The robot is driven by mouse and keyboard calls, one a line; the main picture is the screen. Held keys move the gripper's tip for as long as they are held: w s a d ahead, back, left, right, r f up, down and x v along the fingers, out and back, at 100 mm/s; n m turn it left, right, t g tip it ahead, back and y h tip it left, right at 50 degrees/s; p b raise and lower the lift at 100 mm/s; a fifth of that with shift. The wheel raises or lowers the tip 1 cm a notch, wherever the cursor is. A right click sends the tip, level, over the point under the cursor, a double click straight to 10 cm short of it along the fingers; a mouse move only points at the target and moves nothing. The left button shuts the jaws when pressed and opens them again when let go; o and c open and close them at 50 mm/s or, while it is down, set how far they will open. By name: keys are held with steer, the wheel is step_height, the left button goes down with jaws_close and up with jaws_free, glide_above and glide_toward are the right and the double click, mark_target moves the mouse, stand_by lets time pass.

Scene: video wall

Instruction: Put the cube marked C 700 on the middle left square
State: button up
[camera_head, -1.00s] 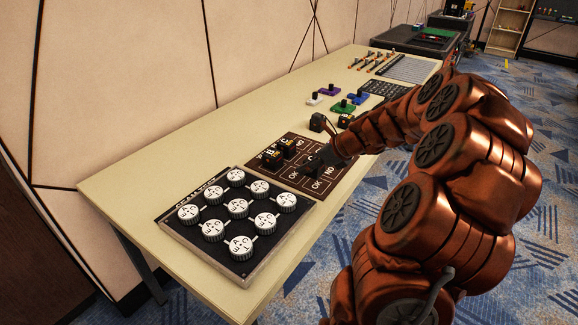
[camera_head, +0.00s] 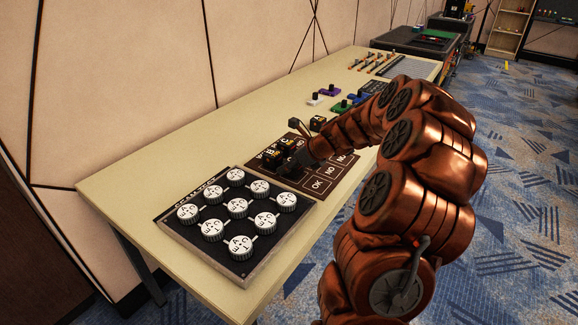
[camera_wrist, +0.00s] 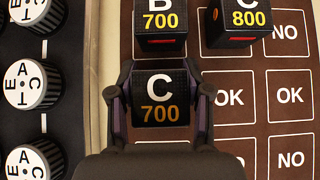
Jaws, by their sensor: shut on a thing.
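In the head view my gripper (camera_head: 291,170) is low over the board's left part, behind the round-knob panel, and the cube is hard to make out.
A cube marked B 700 (camera_wrist: 161,22) stands in the top left place, and a C 800 cube (camera_wrist: 238,22) in the top middle. OK and NO squares to the right are bare. A panel of round white knobs (camera_head: 238,208) lies left of the board.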

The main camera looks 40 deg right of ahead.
steer(key=o, duration=1.2)
steer(key=shift+f, duration=0.1)
steer(key=shift+s+r, duration=0.15)
steer(key=shift+r, duration=0.2)
steer(key=p+v, duration=0.1)
steer(key=v, duration=1)
steer(key=shift+s+d+r, duration=0.1)
steer(key=shift+s+r, duration=0.05)
steer(key=shift+r, duration=0.05)
